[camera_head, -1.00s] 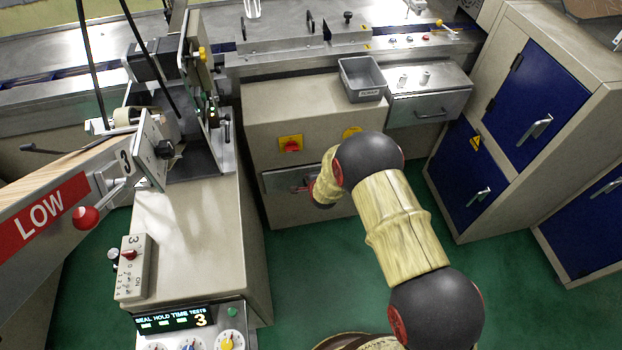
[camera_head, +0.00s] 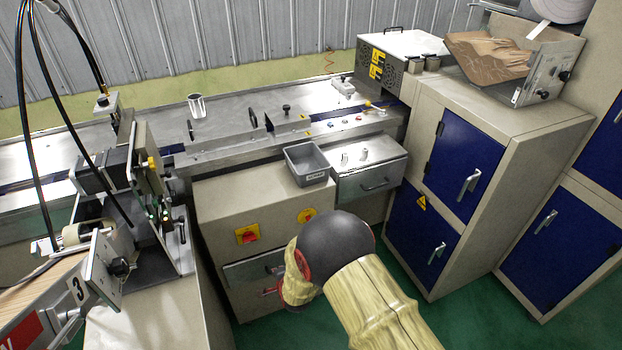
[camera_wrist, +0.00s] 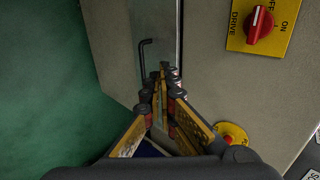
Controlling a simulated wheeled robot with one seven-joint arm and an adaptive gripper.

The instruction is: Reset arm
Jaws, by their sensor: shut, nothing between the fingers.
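My arm, pale yellow links with dark round joints, reaches toward the beige cabinet in the head view. My gripper (camera_wrist: 162,78) is in the wrist view, its yellow-and-black fingers drawn together and empty. It points toward a metal drawer front (camera_wrist: 158,25) with a dark handle (camera_wrist: 146,48) just past the fingertips. I cannot tell whether the tips touch it. In the head view the gripper is mostly hidden by my arm and hard to make out.
The beige cabinet carries a red DRIVE switch (camera_head: 248,234), also in the wrist view (camera_wrist: 259,25). A grey bin (camera_head: 306,164) sits on top. Blue-doored cabinets (camera_head: 464,180) stand at right. A sealing machine (camera_head: 150,190) stands at left. Green floor (camera_head: 470,318) is open between.

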